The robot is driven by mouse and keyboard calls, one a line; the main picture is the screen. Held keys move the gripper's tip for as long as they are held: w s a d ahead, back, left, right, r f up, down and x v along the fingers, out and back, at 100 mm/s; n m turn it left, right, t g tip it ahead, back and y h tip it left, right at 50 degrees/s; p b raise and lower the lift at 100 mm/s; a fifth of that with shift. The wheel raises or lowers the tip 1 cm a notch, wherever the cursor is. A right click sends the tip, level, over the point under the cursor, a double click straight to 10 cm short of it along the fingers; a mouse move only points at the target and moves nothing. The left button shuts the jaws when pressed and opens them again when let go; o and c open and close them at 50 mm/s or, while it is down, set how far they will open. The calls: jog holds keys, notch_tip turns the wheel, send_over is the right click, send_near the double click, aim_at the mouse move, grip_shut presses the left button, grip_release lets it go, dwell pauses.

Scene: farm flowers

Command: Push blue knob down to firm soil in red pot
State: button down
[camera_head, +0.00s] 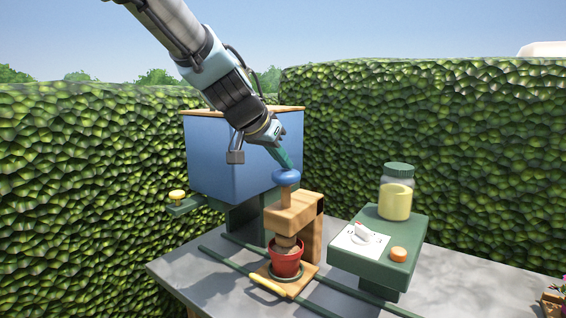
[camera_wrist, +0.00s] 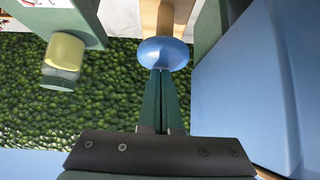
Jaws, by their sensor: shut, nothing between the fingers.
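The blue knob (camera_head: 286,177) tops a wooden plunger post on a wooden press (camera_head: 294,214). It also shows in the wrist view (camera_wrist: 163,54). Below it, the red pot (camera_head: 286,263) sits on the press base with brown soil in it, and the plunger's lower end is at the soil; whether it touches I cannot tell. My gripper (camera_head: 290,168) is shut and empty, pointing down at the knob. In the wrist view its green fingertips (camera_wrist: 162,72) meet the knob's edge; firm contact cannot be told.
A blue tank (camera_head: 225,160) with a spout stands close behind and left of the press. At right a green stand (camera_head: 385,245) holds a yellow-filled jar (camera_head: 396,198), a dial and an orange button (camera_head: 398,254). Green rails (camera_head: 225,258) cross the grey table. A yellow knob (camera_head: 177,195) is at left.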

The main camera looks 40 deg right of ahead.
aim_at(280, 175)
jog(key=shift+f+b, duration=2.05)
jog(key=shift+f, duration=0.05)
jog(key=shift+a, duration=0.1)
notch_tip(280, 175, up, 4)
jog(key=p, duration=0.3)
jog(key=b+v, duration=0.1)
jog(key=v, duration=0.9)
jog(key=shift+r, duration=0.2)
jog(key=shift+w, duration=0.1)
